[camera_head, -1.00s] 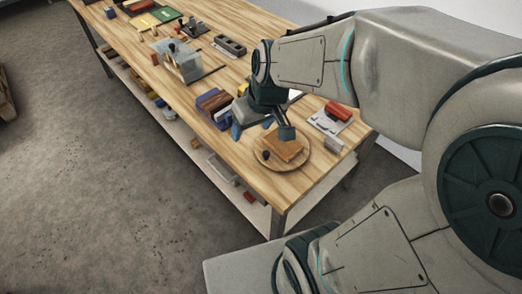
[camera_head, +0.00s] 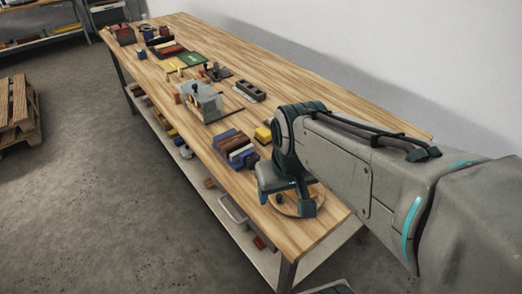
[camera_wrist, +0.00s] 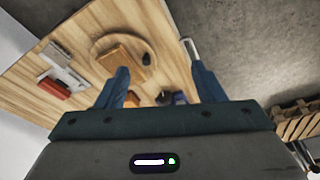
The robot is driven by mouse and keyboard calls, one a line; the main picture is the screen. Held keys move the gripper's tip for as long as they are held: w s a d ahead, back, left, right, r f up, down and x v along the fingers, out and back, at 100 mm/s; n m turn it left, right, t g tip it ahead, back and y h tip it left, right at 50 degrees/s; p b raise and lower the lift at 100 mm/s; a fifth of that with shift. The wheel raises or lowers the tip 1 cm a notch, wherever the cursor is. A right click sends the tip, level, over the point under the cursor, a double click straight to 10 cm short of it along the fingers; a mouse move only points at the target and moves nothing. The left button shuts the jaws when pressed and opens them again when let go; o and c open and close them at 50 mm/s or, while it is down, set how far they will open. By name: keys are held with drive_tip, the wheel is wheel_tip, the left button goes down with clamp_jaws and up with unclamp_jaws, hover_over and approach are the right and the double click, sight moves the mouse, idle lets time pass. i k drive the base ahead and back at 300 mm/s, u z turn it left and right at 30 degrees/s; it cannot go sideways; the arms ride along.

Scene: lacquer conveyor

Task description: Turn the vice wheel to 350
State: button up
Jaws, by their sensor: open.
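My gripper (camera_head: 285,203) points down above the near end of the bench, in front of a round wooden disc (camera_head: 318,190). In the wrist view my gripper (camera_wrist: 160,72) is open, with two blue fingers apart and nothing between their tips. The disc (camera_wrist: 97,46) shows beyond the left finger, with a brown block (camera_wrist: 121,55) and a small dark knob (camera_wrist: 147,59) on it. I cannot tell for sure which thing is the vice wheel, and no number or scale is readable. My gripper hides much of the disc in the head view.
The wooden bench (camera_head: 190,45) carries a clear box-like fixture (camera_head: 205,103), a grey slotted block (camera_head: 250,91), blue and brown blocks (camera_head: 236,148) and a yellow block (camera_head: 263,134). A red block (camera_wrist: 54,87) lies near the disc. A pallet (camera_head: 18,110) stands on the floor left.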

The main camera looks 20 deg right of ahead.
sight(251, 161)
drive_tip(key=z, duration=0.1)
drive_tip(key=k, duration=0.75)
drive_tip(key=z, duration=0.8)
drive_tip(key=i, duration=0.5)
